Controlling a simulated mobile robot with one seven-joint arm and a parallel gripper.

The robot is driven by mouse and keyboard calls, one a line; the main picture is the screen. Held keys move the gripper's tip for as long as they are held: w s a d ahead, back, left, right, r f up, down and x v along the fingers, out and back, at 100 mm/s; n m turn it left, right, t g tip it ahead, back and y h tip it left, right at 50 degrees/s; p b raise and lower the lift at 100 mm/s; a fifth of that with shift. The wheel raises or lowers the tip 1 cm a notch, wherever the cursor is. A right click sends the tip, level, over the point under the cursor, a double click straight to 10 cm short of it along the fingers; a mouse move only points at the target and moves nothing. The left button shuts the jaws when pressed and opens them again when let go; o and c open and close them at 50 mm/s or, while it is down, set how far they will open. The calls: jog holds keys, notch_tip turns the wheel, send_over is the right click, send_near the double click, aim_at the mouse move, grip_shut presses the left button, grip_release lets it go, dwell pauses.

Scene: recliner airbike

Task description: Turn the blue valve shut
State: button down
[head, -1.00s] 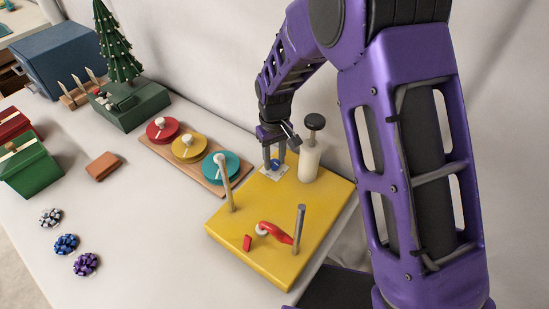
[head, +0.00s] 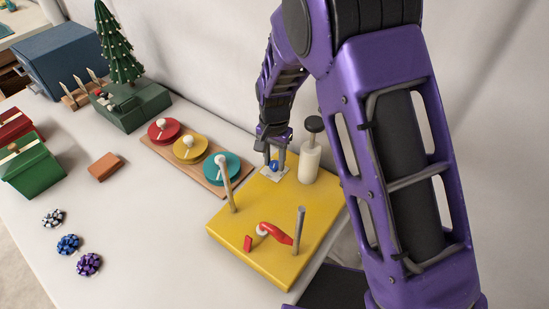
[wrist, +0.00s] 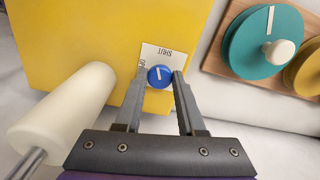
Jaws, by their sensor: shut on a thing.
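The blue valve (head: 274,166) is a small round knob on a white label plate (head: 268,175) near the back corner of the yellow board (head: 240,248). In the wrist view the knob (wrist: 159,76) shows a white pointer line, pointing roughly up the picture. The plate reads SHUT, upside down, above the knob and has partly hidden lettering at its left. My gripper (wrist: 160,78) is shut on the knob, with one finger at each side. In the head view my gripper (head: 274,159) comes down on it from above.
A white cylinder with a black top (head: 310,158) stands close to the right of my gripper. A wooden post (head: 228,188), a grey post (head: 299,226) and a red lever (head: 275,233) stand on the board. A teal disc (head: 221,168) lies to the left.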

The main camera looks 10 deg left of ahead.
aim_at(274, 163)
jog(key=m+p, duration=0.1)
jog(key=m, duration=0.3)
jog(key=shift+m, duration=0.4)
dwell(0.4)
jog(key=c, duration=0.5)
grip_release()
notch_tip(274, 163, up, 17)
jog(key=p, duration=0.2)
jog(key=shift+r, duration=0.2)
jog(key=shift+w, duration=0.1)
